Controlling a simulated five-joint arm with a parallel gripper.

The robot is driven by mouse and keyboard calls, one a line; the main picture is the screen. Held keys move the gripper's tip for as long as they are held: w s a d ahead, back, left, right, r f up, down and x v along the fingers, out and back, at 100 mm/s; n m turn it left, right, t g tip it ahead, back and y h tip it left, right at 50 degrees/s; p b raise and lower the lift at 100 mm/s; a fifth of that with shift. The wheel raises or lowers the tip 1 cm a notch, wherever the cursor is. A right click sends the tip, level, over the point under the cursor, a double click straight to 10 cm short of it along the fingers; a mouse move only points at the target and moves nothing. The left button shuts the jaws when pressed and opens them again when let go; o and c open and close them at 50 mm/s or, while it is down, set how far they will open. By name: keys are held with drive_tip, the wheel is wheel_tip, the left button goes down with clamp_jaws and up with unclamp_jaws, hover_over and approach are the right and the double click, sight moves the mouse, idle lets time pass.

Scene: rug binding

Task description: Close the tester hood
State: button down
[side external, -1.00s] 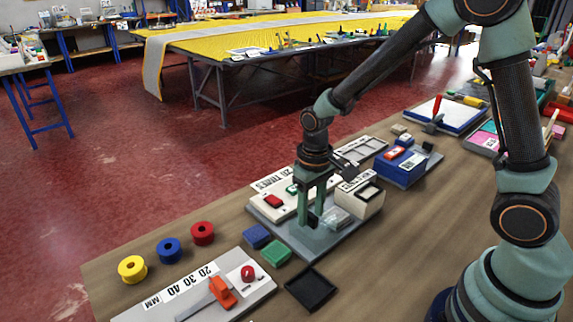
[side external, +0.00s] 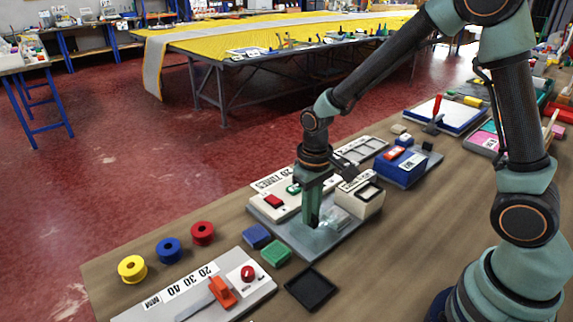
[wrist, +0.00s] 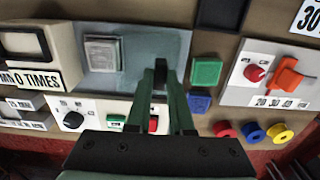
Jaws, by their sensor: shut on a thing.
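The tester is a grey base plate (side external: 300,240) with a white control panel (side external: 270,203) along its far side. A clear, pale block (side external: 334,213), which looks like the hood, sits on the plate just right of my gripper; it also shows in the wrist view (wrist: 103,53). My gripper (side external: 312,225) points down low over the plate. In the wrist view its fingers are close together around a small black piece (wrist: 160,75), beside the clear block and apart from it. I cannot tell whether this black piece belongs to the hood, or the hood's angle.
A cream counter box (side external: 362,197) stands close on the right. Blue (side external: 256,236) and green (side external: 276,253) pads and a black tray (side external: 311,289) lie in front. A panel with an orange lever (side external: 222,292) is at front left. Coloured spools (side external: 168,250) line the left edge.

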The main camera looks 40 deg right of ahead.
drive_tip(key=shift+d, duration=0.1)
idle(0.6)
drive_tip(key=d, duration=0.7)
drive_tip(key=shift+d, duration=0.35)
drive_tip(key=c, duration=0.8)
unclamp_jaws()
drive_tip(key=shift+r, duration=0.15)
wheel_tip(320, 180, up, 12)
